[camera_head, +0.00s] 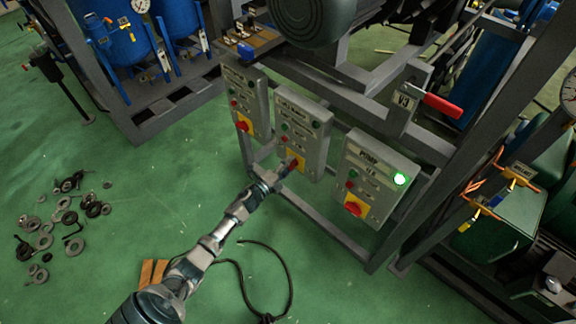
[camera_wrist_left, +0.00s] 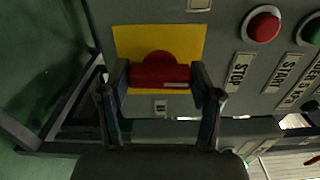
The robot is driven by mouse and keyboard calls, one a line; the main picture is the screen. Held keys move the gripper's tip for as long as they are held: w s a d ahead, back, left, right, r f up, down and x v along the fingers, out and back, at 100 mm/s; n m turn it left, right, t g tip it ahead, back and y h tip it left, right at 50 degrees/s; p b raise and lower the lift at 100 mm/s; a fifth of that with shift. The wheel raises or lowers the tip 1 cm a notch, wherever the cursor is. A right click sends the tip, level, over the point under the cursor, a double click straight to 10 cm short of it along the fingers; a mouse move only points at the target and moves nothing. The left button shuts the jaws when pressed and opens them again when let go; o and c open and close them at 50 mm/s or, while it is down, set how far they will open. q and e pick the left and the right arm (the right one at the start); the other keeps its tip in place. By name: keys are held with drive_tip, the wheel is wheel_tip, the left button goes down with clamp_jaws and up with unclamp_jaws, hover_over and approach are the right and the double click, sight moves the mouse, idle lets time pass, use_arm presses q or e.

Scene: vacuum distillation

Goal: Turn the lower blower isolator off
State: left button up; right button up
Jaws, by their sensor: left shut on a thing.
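The isolator is a red rotary knob on a yellow plate (camera_wrist_left: 188,42), low on the middle grey control box (camera_head: 302,128) in the head view. My left gripper (camera_head: 285,171) reaches up to this knob. In the left wrist view my left gripper (camera_wrist_left: 160,82) has one finger on each side of the red knob (camera_wrist_left: 160,70) and is shut on it. The fingers hide the knob's ends. A red stop button (camera_wrist_left: 264,27) and a green start button (camera_wrist_left: 314,30) sit beside it. My right gripper is not in view.
Another grey box (camera_head: 243,85) with a red knob hangs to the left, and the pump box (camera_head: 378,165) with a lit green lamp hangs to the right. A red-handled valve (camera_head: 443,105) is above. Loose rings and fittings (camera_head: 75,218) and a black cable (camera_head: 240,280) lie on the green floor.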

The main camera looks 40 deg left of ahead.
use_arm(q)
drive_tip(key=shift+a+n, duration=0.35)
drive_tip(key=shift+n, duration=0.05)
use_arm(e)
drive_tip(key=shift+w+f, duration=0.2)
use_arm(q)
drive_tip(key=shift+f, duration=0.1)
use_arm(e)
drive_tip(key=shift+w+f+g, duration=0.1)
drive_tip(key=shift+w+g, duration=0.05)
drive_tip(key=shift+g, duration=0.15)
use_arm(q)
drive_tip(key=o, duration=0.9)
drive_tip(key=shift+o, duration=1.2)
drive_tip(key=shift+a+f, duration=0.1)
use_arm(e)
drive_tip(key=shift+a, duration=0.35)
use_arm(q)
drive_tip(key=shift+s, duration=0.15)
drive_tip(key=s, duration=1.1)
drive_tip(key=shift+s+a, duration=0.35)
drive_tip(key=shift+a, duration=0.1)
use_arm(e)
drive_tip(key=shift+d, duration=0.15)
